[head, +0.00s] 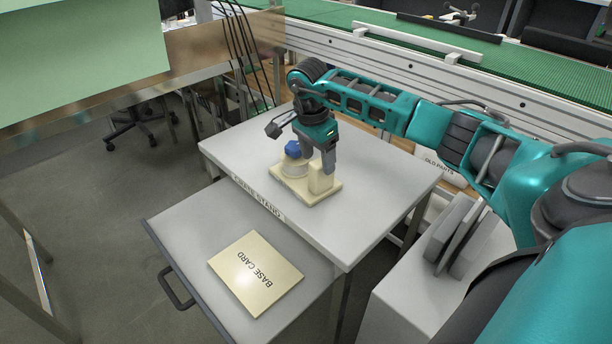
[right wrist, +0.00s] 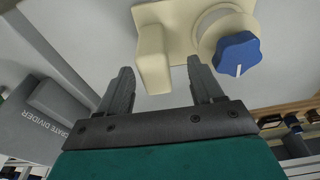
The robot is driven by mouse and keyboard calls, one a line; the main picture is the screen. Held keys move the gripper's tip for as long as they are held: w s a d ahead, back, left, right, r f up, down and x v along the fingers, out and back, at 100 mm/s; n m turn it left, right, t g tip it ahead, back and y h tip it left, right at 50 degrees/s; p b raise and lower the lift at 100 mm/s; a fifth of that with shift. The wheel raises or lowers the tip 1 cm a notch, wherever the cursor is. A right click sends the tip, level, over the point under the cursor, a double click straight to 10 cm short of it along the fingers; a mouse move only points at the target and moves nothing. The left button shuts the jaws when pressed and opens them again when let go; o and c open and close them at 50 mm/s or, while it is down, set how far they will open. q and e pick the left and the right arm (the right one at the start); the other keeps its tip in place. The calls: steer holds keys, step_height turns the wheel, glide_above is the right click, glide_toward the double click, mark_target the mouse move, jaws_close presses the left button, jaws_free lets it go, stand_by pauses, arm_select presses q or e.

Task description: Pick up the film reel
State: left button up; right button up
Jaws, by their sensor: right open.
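I cannot make out a film reel in either view. My right gripper (head: 318,166) is open over the cream fixture on the table, pointing down. A cream upright block (head: 320,180) stands on the fixture's cream base plate (head: 297,195). In the right wrist view the block (right wrist: 155,66) shows between the two open fingers (right wrist: 160,75); I cannot tell whether they touch it. Beside the block is a round cream mount with a blue knob (head: 292,149), which also shows in the right wrist view (right wrist: 237,54). My left gripper is not in view.
The grey table (head: 375,165) has an open drawer (head: 190,240) holding a cream card marked BASE CARD (head: 255,272). A grey crate divider (head: 460,232) stands at the right. A box marked OLD PARTS (head: 440,168) sits behind it. A green conveyor (head: 400,55) runs along the back.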

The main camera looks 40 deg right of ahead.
mark_target(321, 174)
steer(key=f, duration=0.2)
steer(key=f+b, duration=0.1)
steer(key=f, duration=0.2)
steer(key=shift+s+d+f+b, duration=0.3)
steer(key=shift+d+f+b, duration=0.05)
steer(key=shift+d, duration=0.05)
steer(key=shift+r, duration=0.1)
jaws_close()
